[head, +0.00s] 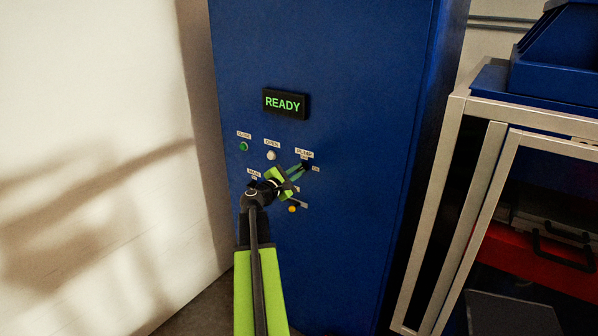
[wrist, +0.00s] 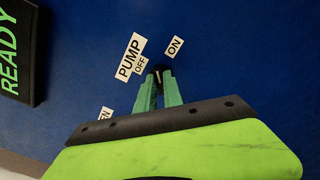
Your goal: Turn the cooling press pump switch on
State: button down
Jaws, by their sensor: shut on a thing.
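The pump switch (head: 306,165) is a small black knob below the PUMP label (head: 304,153) on the blue cabinet. In the wrist view the knob (wrist: 158,70) sits between the OFF label (wrist: 140,65) and the ON label (wrist: 174,47). My gripper (head: 301,170) reaches the panel, and its green fingers (wrist: 158,84) are shut on the knob, one on each side. The fingers hide much of the knob, so I cannot tell which label it points to. The display (head: 285,103) reads READY in green.
A green button (head: 243,146) under CLOSE and a white button (head: 271,156) under OPEN are left of the switch. A yellow button (head: 292,209) is below. A metal-framed rack (head: 480,112) with blue bins stands right; a pale wall (head: 90,120) is left.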

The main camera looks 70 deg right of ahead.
jog(key=shift+s+a+f+m, duration=0.1)
jog(key=shift+s+m, duration=0.05)
jog(key=shift+m, duration=1.95)
jog(key=shift+s+a+f+m, duration=0.1)
jog(key=shift+s+m, duration=0.05)
jog(key=shift+m, duration=1.95)
jog(key=c, duration=1.5)
grip_release()
jog(key=shift+d, duration=0.1)
jog(key=shift+w, duration=0.1)
